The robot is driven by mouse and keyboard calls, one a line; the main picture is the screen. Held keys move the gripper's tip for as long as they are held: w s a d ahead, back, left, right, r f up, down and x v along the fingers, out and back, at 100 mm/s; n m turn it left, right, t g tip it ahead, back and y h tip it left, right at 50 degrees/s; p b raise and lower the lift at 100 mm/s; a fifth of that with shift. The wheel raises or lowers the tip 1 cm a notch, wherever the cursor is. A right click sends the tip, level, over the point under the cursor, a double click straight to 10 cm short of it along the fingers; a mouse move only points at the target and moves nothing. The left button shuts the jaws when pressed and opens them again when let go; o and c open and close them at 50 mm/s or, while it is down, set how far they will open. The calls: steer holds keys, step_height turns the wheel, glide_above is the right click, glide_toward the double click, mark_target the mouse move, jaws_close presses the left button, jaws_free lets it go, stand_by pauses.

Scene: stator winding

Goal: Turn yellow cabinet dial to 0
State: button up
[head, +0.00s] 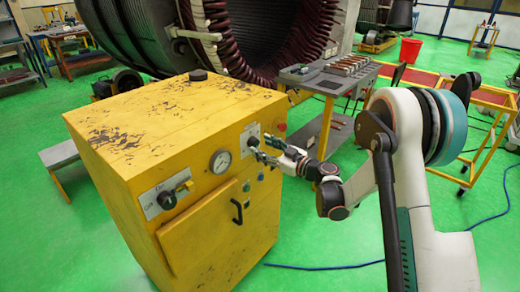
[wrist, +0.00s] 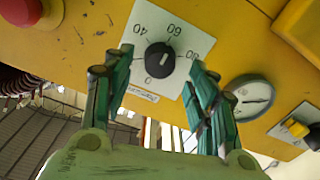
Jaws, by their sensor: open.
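The yellow cabinet (head: 160,125) stands left of centre in the head view. Its black dial (wrist: 159,62) sits on a white plate (wrist: 140,22) marked 40, 60 and 0, with another number at the right. The dial's pale line points roughly toward 60, and 0 is on the side nearest my gripper. My gripper (wrist: 160,70) is open and empty, its green-padded fingers on either side of the dial. I cannot tell whether they touch it. In the head view my gripper (head: 262,149) is in front of the plate (head: 248,137) and partly hides the dial.
A round gauge (head: 220,161) is beside the dial, with a switch plate (head: 165,196) farther left. A red button (head: 281,128) is on the other side. A black door handle (head: 237,211) is below. A grey table (head: 325,80) stands behind my arm.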

steer(key=shift+x, duration=1.15)
steer(key=c, duration=1)
steer(key=shift+c, duration=0.2)
